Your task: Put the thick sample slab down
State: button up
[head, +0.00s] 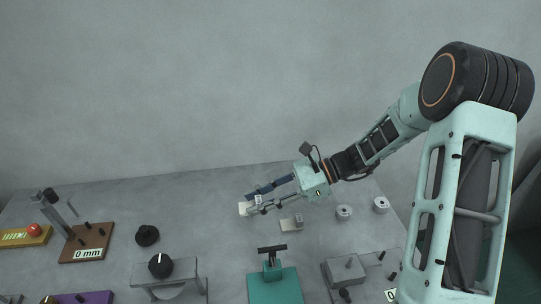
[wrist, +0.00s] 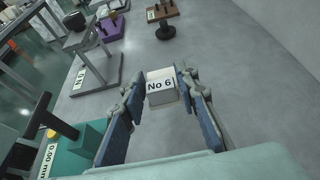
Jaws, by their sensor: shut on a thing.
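The thick sample slab (wrist: 161,97) is a pale grey block with a white label reading "No 6", seen in the wrist view between my two fingertips. In the head view the slab (head: 244,209) shows as a small pale block at the tip of my gripper (head: 253,201), over the back middle of the grey table (head: 195,215). My gripper (wrist: 157,86) is shut on it, one finger on each side. I cannot tell whether the slab's underside touches the table.
A small grey block (head: 291,223) lies right of the slab, with two metal rings (head: 344,212) (head: 381,205) farther right. A teal stand (head: 274,284) is in front. A black knob (head: 147,235) and a brown "0 mm" stand (head: 88,242) are left. Table around the slab looks bare.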

jog(key=w+d+r+m+t+p, duration=0.2)
jog(key=d+r+m+t+p, duration=0.1)
jog(key=d, duration=0.4)
jog(key=w+d+r+m+t+h+p, duration=0.1)
jog(key=w+d+r+m+t+p, duration=0.1)
jog(key=d, duration=0.5)
jog(key=w+d+r+m+t+h+p, duration=0.1)
jog(key=w+d+r+m+t+p, duration=0.1)
jog(key=d+r+m+t+p, duration=0.3)
jog(key=shift+w+d+t+p, duration=0.2)
jog(key=shift+d+t+p, duration=0.5)
jog(key=shift+d+p, duration=0.3)
